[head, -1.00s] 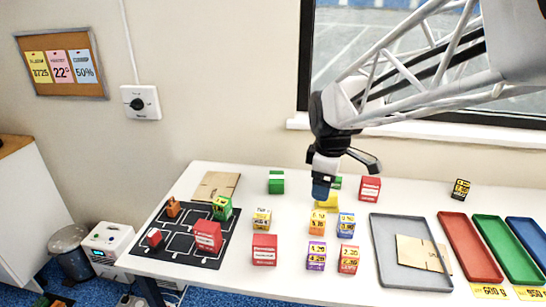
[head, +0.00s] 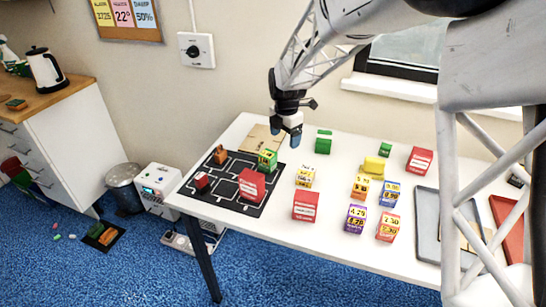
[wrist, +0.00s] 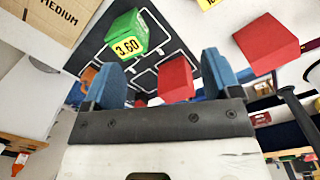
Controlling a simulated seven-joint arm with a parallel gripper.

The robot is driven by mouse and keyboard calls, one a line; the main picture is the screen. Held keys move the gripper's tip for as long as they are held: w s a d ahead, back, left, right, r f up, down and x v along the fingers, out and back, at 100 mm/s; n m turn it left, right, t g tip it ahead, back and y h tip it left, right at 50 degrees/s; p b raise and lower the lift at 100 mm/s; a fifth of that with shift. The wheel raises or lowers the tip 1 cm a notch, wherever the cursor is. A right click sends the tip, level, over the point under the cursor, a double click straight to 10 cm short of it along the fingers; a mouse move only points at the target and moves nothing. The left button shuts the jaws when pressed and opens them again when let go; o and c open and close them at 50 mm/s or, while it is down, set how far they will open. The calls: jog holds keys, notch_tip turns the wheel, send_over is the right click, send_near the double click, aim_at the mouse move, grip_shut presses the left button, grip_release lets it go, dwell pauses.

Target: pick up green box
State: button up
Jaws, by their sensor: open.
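A green box with a yellow price label (head: 267,160) stands on the black mat's back right corner. In the wrist view the green box (wrist: 127,35) reads 3.60 and sits above and left of the fingers. A plain green box (head: 323,142) stands at the table's back, right of my gripper. A smaller green box (head: 385,149) is farther right. My gripper (head: 285,136) is open and empty, with blue fingertips, in the air between the labelled and plain green boxes in the head view. A red box (wrist: 175,80) shows between the fingers in the wrist view, farther off.
The black mat (head: 207,191) also carries red and orange boxes. Flat cardboard (head: 255,138) lies behind it. Several price-labelled boxes and a yellow block (head: 374,166) stand mid-table. A grey tray (head: 427,205) is at right. The front table strip is clear.

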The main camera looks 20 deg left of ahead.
aim_at(268, 153)
jog(key=a+f+n, duration=0.1)
jog(key=a, duration=0.1)
jog(key=a+f+n, duration=0.1)
jog(key=a+f, duration=0.1)
jog(key=w+a+f+n, duration=0.1)
jog(key=a, duration=0.1)
jog(key=shift+a+f, duration=0.25)
jog(key=shift+f, duration=1.25)
jog(key=shift+f, duration=2.6)
jog(key=c, duration=1.1)
jog(key=shift+o, duration=0.2)
